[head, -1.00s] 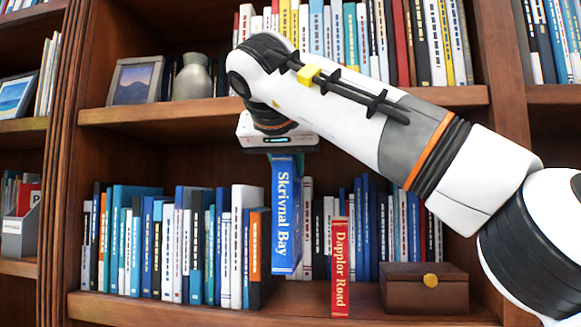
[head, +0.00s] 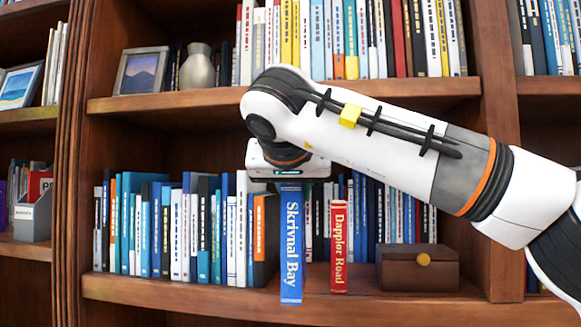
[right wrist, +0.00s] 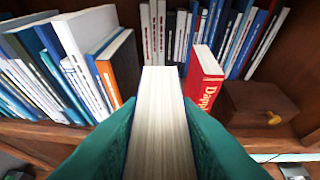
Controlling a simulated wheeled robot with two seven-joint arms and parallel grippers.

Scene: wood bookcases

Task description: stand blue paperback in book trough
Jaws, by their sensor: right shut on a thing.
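The blue paperback (head: 291,245), with "Skrivnal Bay" on its spine, hangs upright under my right gripper (head: 290,181), in front of the lower shelf's front edge. In the right wrist view its white page block (right wrist: 160,125) is between the two teal fingers of my right gripper (right wrist: 160,108), which is shut on it. A grey open-topped holder (head: 33,219) with books stands on the lower shelf of the left bookcase; I cannot tell whether it is the book trough. My left gripper is not in view.
A red book (head: 339,246), "Dapplor Road", stands just right of the paperback. A brown box (head: 418,268) stands farther right. A row of books (head: 180,235) fills the shelf's left part. The upper shelf (head: 180,103) has a bare front strip.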

